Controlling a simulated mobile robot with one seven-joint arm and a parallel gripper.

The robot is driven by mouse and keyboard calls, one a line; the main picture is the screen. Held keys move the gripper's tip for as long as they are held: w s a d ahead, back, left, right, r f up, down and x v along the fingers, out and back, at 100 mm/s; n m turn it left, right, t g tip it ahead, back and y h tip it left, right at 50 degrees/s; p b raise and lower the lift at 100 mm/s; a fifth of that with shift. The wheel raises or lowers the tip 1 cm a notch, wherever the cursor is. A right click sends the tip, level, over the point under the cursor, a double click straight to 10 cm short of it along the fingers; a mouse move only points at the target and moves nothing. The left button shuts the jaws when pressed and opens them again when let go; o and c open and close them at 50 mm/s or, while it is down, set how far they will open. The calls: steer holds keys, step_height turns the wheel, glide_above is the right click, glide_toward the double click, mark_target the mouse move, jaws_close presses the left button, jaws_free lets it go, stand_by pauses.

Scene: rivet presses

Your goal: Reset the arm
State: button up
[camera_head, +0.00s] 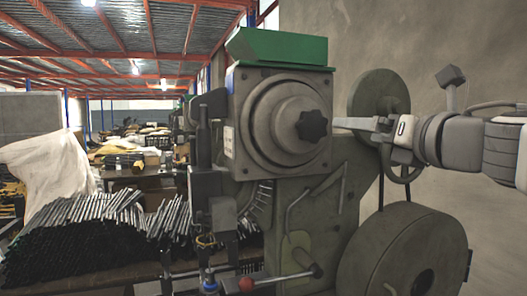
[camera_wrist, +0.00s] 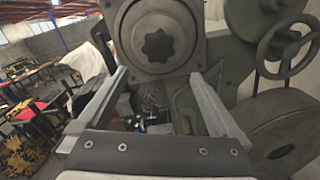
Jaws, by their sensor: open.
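My gripper (camera_head: 350,123) reaches in from the right in the head view, in front of the press's upper pulley wheel. Its fingers point left toward the dark star-shaped knob (camera_head: 312,125) on the round face of the rivet press (camera_head: 245,165). In the wrist view my gripper (camera_wrist: 158,78) has its two fingers spread wide, with nothing between them. The knob also shows in the wrist view (camera_wrist: 159,45), above and beyond the fingertips. The gap between fingertips and knob is hard to judge, but I see no grip on it.
A large flywheel (camera_head: 400,255) and an upper pulley wheel (camera_head: 378,98) stand at the right of the press. A red-tipped lever (camera_head: 247,285) sticks out low in front. Stacked dark rods (camera_head: 85,240) lie at the left. A bare wall is behind my arm.

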steer(key=d+r+m+t+h+p, duration=0.2)
steer(key=d+m+h+p, duration=0.3)
steer(key=m, duration=0.9)
steer(key=s+f+m+g+h+p, duration=0.2)
steer(key=s+f+m+g+h, duration=0.4)
steer(key=m, duration=0.5)
steer(key=s+a+f+m+g+y+p, duration=0.2)
steer(key=s+a+f+m+g, duration=0.2)
steer(key=f, duration=0.5)
steer(key=s+a+f+m+g+y+p, duration=0.2)
steer(key=s+a+f+m, duration=0.4)
steer(key=s+f, duration=0.3)
steer(key=shift+a+f+m+g+y, duration=0.15)
steer(key=shift+a+m+g+y, duration=0.3)
steer(key=shift+g+y, duration=0.4)
steer(key=shift+s, duration=0.1)
